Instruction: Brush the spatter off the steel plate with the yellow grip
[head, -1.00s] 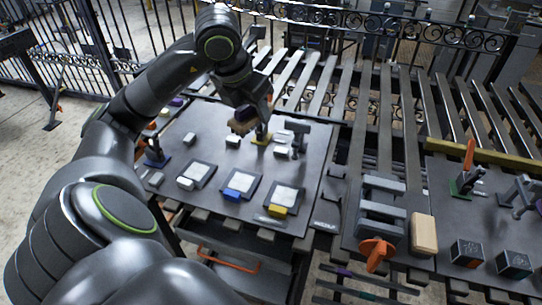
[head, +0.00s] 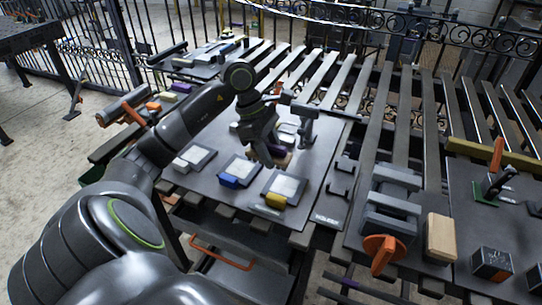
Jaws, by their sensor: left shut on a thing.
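The steel plate with the yellow grip (head: 287,184) lies flat on the dark bench top, its yellow grip (head: 275,200) at the front edge. Any spatter on it is too small to make out. My left gripper (head: 272,153) points down just behind this plate, shut on a brownish brush-like thing (head: 281,159) that is mostly hidden by the fingers. I cannot tell whether it touches the plate. A similar plate (head: 243,167) with a blue grip (head: 229,180) lies to the left, and another plate (head: 198,156) with a white grip (head: 180,164) further left. My right gripper is not in view.
A grey upright clamp (head: 305,118) stands behind the plates. Metal slats fill the back, with a scroll fence behind. To the right are a grey clamp with an orange knob (head: 381,250), a wooden block (head: 441,238) and a dark cube (head: 491,262).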

